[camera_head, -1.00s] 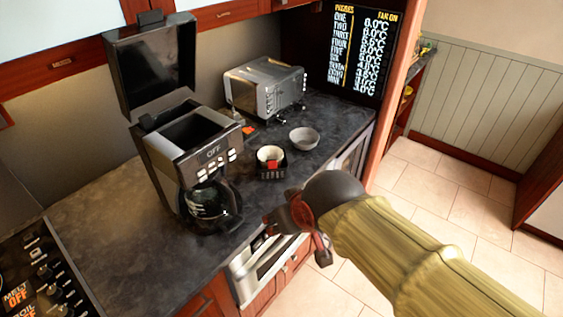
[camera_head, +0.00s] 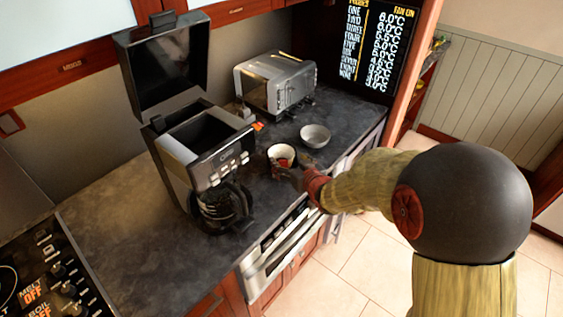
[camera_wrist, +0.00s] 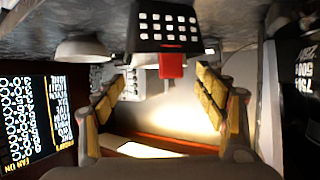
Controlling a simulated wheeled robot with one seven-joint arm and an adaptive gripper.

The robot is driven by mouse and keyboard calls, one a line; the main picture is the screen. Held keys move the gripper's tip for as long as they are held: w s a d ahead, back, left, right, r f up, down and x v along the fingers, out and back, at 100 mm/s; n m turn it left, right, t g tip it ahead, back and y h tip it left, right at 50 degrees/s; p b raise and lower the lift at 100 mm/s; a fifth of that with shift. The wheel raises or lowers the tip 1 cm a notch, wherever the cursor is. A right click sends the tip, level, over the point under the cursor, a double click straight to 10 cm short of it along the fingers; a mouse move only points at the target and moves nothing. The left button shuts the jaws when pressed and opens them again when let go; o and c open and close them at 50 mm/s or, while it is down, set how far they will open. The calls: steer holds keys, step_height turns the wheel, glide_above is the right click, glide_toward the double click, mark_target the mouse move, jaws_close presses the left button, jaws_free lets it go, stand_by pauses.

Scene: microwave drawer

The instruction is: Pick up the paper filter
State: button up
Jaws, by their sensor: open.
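The paper filter (camera_head: 281,151) shows in the head view as a white round rim in a dark basket with a red tab, on the dark counter. In the wrist view, which is upside down, the black basket (camera_wrist: 165,30) with its square holes and red tab (camera_wrist: 172,66) is at top centre. My gripper (camera_head: 297,172) is at the front right of the basket in the head view, partly hiding it. In the wrist view my gripper (camera_wrist: 163,92) is open, its yellow-padded fingers spread with nothing held between them. I cannot tell whether it touches the basket.
A coffee maker (camera_head: 205,150) with its lid up stands left of the basket, its glass carafe (camera_head: 220,203) in place. A grey bowl (camera_head: 315,136) sits close behind the basket on the right. A toaster (camera_head: 278,82) stands at the back. The counter's front left is clear.

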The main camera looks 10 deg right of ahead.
mark_target(284, 156)
steer(key=b+x, duration=0.1)
steer(key=x, duration=0.5)
steer(key=shift+b, duration=0.35)
steer(key=shift+s, duration=0.1)
steer(key=shift+c, duration=1.3)
steer(key=c, duration=0.4)
steer(key=shift+f, duration=0.1)
steer(key=shift+c, duration=0.3)
step_height(284, 156, up, 10)
steer(key=p, duration=0.3)
